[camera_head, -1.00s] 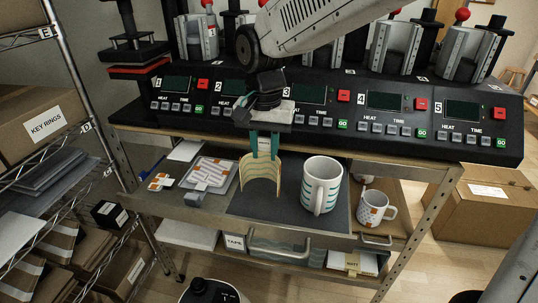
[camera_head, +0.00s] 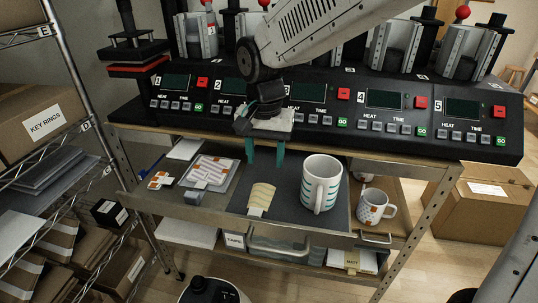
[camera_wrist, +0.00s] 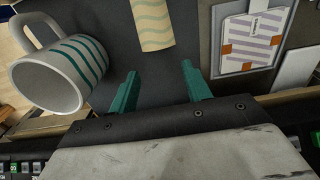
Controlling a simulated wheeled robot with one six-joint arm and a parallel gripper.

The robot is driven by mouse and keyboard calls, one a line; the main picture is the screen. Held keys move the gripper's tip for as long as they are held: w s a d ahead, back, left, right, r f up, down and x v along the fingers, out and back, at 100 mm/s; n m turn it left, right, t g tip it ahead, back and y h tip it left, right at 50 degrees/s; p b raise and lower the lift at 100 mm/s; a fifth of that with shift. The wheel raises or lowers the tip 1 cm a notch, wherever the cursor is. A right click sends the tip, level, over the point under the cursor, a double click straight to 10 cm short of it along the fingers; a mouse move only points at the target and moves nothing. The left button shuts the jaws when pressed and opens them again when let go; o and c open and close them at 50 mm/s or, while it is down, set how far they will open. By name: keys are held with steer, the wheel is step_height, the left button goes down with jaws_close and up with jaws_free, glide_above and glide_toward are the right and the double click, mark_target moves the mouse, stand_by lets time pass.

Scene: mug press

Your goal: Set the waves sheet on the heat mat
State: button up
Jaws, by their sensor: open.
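The waves sheet (camera_head: 262,195), cream with pale wavy lines, lies on the dark heat mat (camera_head: 240,188) near its front left part. A small white tab shows at its front end. In the wrist view the sheet (camera_wrist: 153,22) is at the top middle, apart from my fingers. My gripper (camera_head: 266,156) is open and empty, with its teal fingers over the back part of the mat, behind the sheet. The two fingers also show spread apart in the wrist view (camera_wrist: 160,90). A white mug with teal waves (camera_head: 321,184) stands on the mat right of the sheet.
Left of the mat lies a tray with an orange-marked striped sheet (camera_head: 208,172), beside a small orange and white piece (camera_head: 160,180). A patterned mug (camera_head: 374,206) stands to the right. The press console (camera_head: 330,105) rises behind the shelf.

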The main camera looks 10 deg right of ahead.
step_height(320, 180, up, 12)
steer(key=s+d+f+n, duration=0.2)
steer(key=s+d+f, duration=0.1)
steer(key=s+d, duration=0.7)
steer(key=s+d+f+n+t, duration=0.1)
steer(key=s+d+f+n, duration=0.1)
steer(key=s+d, duration=0.8)
steer(key=s+f, duration=0.1)
steer(key=s, duration=0.1)
steer(key=shift+s+d+f, duration=0.3)
steer(key=shift+f, duration=0.05)
